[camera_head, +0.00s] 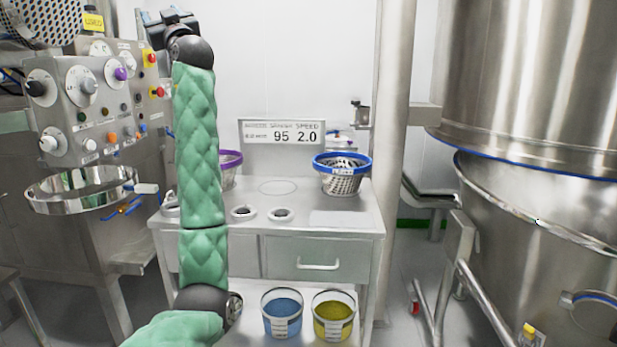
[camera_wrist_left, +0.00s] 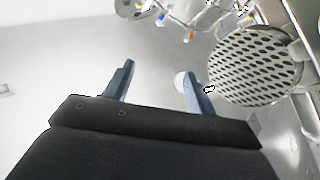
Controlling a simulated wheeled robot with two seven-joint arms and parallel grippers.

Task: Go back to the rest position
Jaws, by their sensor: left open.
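My left arm, in a green quilted sleeve, rises from the bottom of the head view to my left gripper (camera_head: 167,20) at the top left. The gripper is raised beside the upper part of the control panel and in front of the white wall. In the left wrist view its two blue fingers (camera_wrist_left: 155,85) are spread apart with nothing between them. My right gripper is in neither view.
The control panel (camera_head: 95,105) stands close left of my arm. A steel bench (camera_head: 345,200) holds a blue-rimmed basket (camera_head: 342,172) and a purple-rimmed basket (camera_head: 232,168), partly hidden. Blue (camera_head: 282,315) and yellow (camera_head: 333,318) buckets stand below. A large steel vessel (camera_head: 540,80) fills the right.

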